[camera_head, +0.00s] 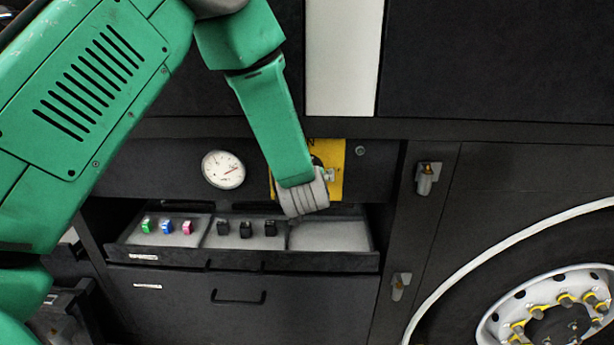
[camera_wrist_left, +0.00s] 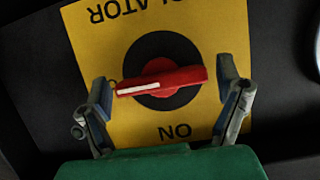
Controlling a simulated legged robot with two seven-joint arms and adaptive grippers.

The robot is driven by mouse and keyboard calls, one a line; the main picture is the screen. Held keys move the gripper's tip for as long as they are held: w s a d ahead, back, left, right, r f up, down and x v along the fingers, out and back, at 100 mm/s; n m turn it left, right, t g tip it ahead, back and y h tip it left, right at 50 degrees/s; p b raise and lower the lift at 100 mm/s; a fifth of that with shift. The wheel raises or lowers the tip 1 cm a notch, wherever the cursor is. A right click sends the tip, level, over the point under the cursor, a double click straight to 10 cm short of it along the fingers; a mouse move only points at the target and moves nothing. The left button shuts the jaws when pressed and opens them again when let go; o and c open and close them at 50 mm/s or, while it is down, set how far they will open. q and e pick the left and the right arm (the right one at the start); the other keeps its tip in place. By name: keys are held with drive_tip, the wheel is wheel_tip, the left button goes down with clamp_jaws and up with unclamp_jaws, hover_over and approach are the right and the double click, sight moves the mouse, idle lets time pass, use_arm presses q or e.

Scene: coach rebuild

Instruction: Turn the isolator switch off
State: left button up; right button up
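The isolator switch is a red handle (camera_wrist_left: 165,80) on a black round base, on a yellow plate (camera_wrist_left: 90,40). In the wrist view its lettering is upside down, with "ON" at the bottom. The handle lies nearly level, its white-striped end at the left, beside a letter partly hidden by a finger. My left gripper (camera_wrist_left: 166,88) is open, one finger near each handle end, with no clear grip. In the head view the plate (camera_head: 337,162) is mostly behind my left gripper (camera_head: 318,178), which hides the handle. My right gripper is not in view.
Below the plate, an open drawer (camera_head: 150,257) holds small coloured and black blocks. A round gauge (camera_head: 223,169) is left of the plate. Latches (camera_head: 427,178) and a wheel (camera_head: 550,312) are at the right.

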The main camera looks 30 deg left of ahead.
use_arm(q)
drive_tip(key=shift+f, duration=0.1)
drive_tip(key=shift+s+d, duration=0.2)
drive_tip(key=shift+s, duration=0.1)
drive_tip(key=v, duration=1.1)
drive_tip(key=shift+d+r, duration=0.15)
drive_tip(key=shift+r, duration=0.05)
drive_tip(key=shift+f, duration=0.1)
